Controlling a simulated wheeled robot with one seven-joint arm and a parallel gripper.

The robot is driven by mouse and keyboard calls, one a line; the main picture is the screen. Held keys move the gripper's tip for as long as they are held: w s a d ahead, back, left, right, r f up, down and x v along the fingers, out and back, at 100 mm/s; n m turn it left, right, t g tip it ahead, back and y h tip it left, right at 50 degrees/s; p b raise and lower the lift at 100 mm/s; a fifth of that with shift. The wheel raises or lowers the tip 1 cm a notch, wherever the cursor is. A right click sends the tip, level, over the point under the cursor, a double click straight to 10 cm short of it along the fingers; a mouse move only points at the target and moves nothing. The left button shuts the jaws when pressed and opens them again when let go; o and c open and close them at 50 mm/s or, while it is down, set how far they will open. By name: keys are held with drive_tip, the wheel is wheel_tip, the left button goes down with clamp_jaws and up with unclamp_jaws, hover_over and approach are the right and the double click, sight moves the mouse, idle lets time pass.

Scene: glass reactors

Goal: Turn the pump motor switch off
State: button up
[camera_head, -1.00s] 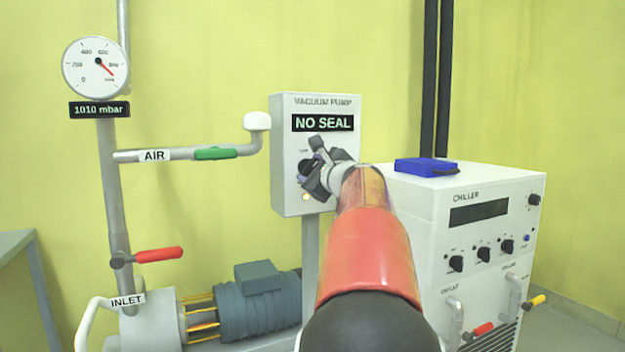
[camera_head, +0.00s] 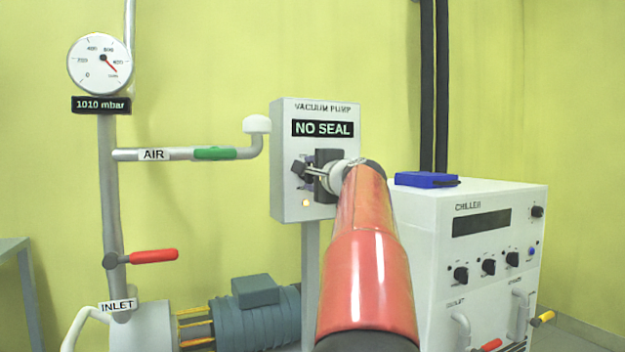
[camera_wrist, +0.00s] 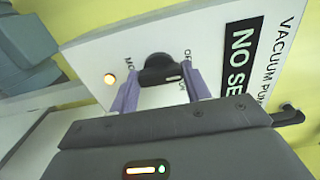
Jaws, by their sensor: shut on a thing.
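The pump motor switch is a black rotary knob (camera_wrist: 160,68) on the white vacuum pump box (camera_head: 284,160). It shows in the wrist view between the two purple fingers of my gripper (camera_wrist: 158,82). The fingers are shut on the knob, one on each side. In the head view my gripper (camera_head: 304,174) is at the box front and hides most of the switch. A small white mark shows on the knob's near edge. The lettering around it is partly covered. An amber lamp (camera_head: 306,203) beside the switch is lit, also in the wrist view (camera_wrist: 109,79).
The box display (camera_head: 323,128) reads NO SEAL. The white chiller (camera_head: 470,260) stands close on the right, with a blue box (camera_head: 427,180) on top. The AIR pipe with a green handle (camera_head: 214,153) runs left of the box. A red handle (camera_head: 154,256) is lower left.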

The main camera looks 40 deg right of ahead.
drive_tip(key=shift+n, duration=0.3)
drive_tip(key=o, duration=1)
drive_tip(key=b+v, duration=0.1)
drive_tip(key=v, duration=0.6)
drive_tip(key=shift+s, duration=0.35)
drive_tip(key=shift+a, duration=0.1)
